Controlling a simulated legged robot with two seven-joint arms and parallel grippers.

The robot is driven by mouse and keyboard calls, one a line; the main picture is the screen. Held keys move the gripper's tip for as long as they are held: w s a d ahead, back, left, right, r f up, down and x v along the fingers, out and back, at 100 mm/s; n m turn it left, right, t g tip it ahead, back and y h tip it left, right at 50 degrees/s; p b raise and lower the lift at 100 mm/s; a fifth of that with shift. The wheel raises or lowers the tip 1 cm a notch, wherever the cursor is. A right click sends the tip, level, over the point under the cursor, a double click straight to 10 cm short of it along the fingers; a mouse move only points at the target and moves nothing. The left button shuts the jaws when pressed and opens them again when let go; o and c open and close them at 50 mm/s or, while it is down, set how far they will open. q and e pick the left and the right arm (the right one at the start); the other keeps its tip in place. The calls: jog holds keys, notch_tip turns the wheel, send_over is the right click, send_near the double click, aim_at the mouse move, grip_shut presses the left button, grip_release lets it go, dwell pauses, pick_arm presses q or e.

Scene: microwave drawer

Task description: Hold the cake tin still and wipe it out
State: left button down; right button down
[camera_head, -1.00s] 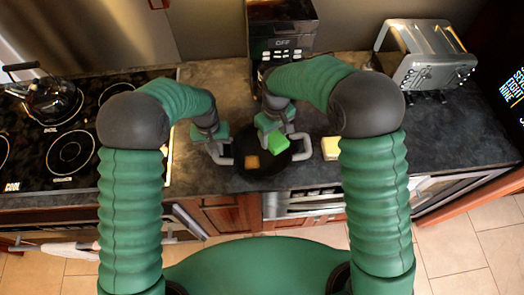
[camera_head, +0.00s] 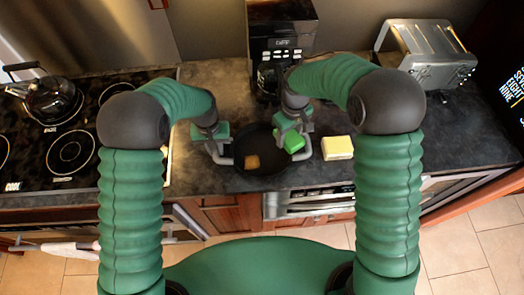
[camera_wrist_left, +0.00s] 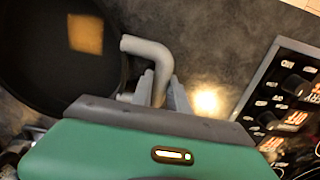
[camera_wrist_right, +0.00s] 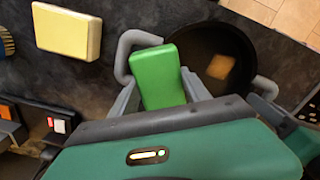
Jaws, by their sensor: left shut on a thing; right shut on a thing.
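The cake tin (camera_head: 262,168) is a dark round pan with two grey loop handles, on the counter in front of me. An orange-brown square patch (camera_head: 252,162) lies on its floor, left of the middle; it also shows in the right wrist view (camera_wrist_right: 220,67). My left gripper (camera_head: 219,151) is shut on the tin's left handle (camera_wrist_left: 152,62). My right gripper (camera_head: 292,139) is shut on a bright green block, like a sponge (camera_wrist_right: 160,78), at the tin's right side near the right handle. I cannot tell whether the sponge touches the tin.
A pale yellow block (camera_head: 338,147) lies on the counter right of the tin. A stove (camera_head: 75,130) with a kettle (camera_head: 52,100) is at the left. A coffee machine (camera_head: 282,35) stands behind, and a toaster (camera_head: 425,55) at the back right.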

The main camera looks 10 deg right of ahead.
send_near(253, 159)
jog(key=shift+w+d+f, duration=0.1)
jog(key=shift+d+f, duration=0.05)
jog(key=shift+d, duration=1)
jog(key=shift+f, duration=2.7)
jog(key=shift+f, duration=0.6)
jog(key=shift+a, duration=1.15)
jog(key=shift+d+f, duration=0.2)
jog(key=shift+d, duration=1.05)
jog(key=shift+a, duration=1.2)
jog(key=shift+d+r, duration=0.2)
jog(key=shift+d, duration=0.85)
jog(key=shift+a+f, duration=0.15)
jog(key=shift+a, duration=1)
